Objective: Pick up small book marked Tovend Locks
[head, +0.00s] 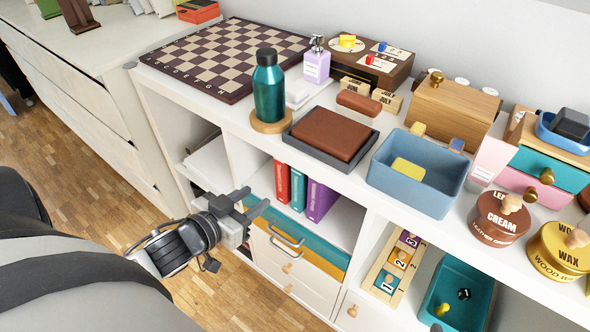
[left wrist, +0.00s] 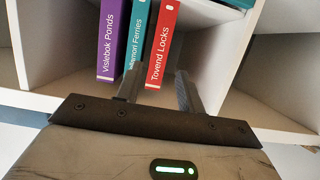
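The red book marked Tovend Locks (left wrist: 163,42) stands upright in the left wrist view, at the right end of a short row of books. In the head view the red book (head: 282,181) is at the left end of that row, inside a shelf compartment. My left gripper (head: 250,204) is open and empty, in front of the compartment and lower left of the book. In the left wrist view the left gripper's fingers (left wrist: 158,86) show on either side of the red book's lower end; I cannot tell whether they touch it. My right gripper is not in view.
A teal book (head: 298,189) and a purple book (head: 320,201) stand beside the red one. A white shelf divider (head: 245,165) rises to the left. The shelf top above holds a chessboard (head: 228,57) and a bottle (head: 268,88).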

